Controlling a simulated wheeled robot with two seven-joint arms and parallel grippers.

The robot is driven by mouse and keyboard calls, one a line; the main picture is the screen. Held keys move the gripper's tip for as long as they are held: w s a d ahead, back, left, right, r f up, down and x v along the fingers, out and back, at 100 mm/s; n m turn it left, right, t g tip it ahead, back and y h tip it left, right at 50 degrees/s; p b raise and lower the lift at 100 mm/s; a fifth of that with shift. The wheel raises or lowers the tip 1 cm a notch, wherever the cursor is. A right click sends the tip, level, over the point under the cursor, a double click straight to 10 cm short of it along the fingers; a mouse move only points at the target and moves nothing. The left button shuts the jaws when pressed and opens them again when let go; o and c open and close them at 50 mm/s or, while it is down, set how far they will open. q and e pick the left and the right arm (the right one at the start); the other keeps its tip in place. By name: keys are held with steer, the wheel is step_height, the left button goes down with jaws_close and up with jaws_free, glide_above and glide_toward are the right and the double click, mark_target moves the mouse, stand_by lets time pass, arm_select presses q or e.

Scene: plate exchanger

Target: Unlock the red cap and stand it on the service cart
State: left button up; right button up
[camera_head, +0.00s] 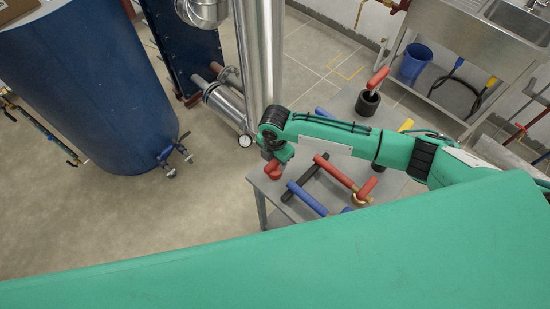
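My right gripper (277,155) hangs from the green arm that comes in from the right, over the left corner of the grey service cart (268,208). A small red cap-like piece (272,171) shows right at the gripper's lower end, above or at the cart's left edge. The fingers are mostly hidden by the wrist, so I cannot tell whether they grip the red piece or whether it stands on the cart. My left gripper is not in view.
The cart top carries a red-handled tool (335,172), blue-handled tools (307,198), a brass fitting (362,200) and a red-handled black cylinder (369,102). A steel pipe (259,60) with a gauge (244,141) stands behind. A blue tank (80,90) is at left.

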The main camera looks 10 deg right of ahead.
step_height(320, 180, up, 14)
steer(key=b, duration=0.3)
stand_by(0.3)
steer(key=shift+f, duration=0.1)
